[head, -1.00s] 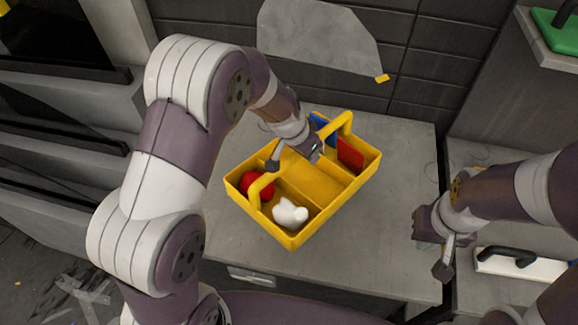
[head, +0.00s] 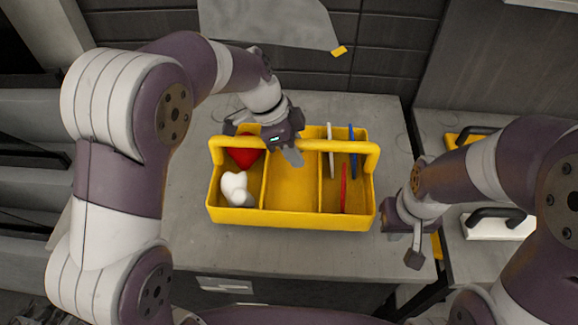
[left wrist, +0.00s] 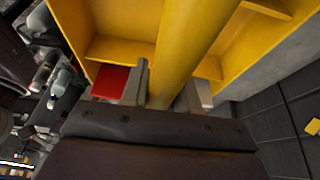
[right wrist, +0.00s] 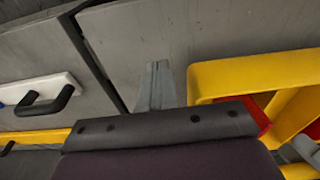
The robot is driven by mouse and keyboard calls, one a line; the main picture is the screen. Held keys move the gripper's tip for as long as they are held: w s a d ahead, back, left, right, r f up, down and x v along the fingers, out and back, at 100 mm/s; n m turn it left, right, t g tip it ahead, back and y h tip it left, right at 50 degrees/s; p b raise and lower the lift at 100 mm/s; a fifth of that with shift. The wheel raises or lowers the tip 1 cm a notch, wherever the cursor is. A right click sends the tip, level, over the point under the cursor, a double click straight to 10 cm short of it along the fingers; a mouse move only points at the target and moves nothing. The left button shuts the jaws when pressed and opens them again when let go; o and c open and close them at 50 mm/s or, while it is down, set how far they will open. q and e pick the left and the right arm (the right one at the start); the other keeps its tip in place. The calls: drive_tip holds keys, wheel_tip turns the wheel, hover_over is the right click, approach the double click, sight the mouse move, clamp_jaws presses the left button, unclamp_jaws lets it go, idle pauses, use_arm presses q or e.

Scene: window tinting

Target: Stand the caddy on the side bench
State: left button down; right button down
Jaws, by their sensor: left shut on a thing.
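The yellow caddy (head: 290,218) is over the grey bench (head: 300,262) in the head view, upright with its long side facing me. I cannot tell whether its base touches the top. My left gripper (head: 285,148) is shut on the caddy's handle bar (head: 350,148), near its middle; the bar also runs between the fingers in the left wrist view (left wrist: 185,50). The caddy holds a red item (head: 243,157), a white item (head: 235,188) and several thin upright cards. My right gripper (head: 410,250) is right of the caddy, apart from it, with its fingers together and empty.
Another grey surface (head: 465,262) lies right, beyond a dark gap. It carries a white tool (head: 490,226) with a black handle and a yellow one (head: 452,138) behind. A dark tiled wall (head: 390,60) closes the back. Bare bench shows left of the caddy.

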use_arm(q)
hover_over(292, 182)
wheel_tip(292, 182, down, 4)
drive_tip(key=shift+f, duration=0.2)
drive_tip(key=c, duration=0.8)
unclamp_jaws()
drive_tip(key=shift+c, duration=0.2)
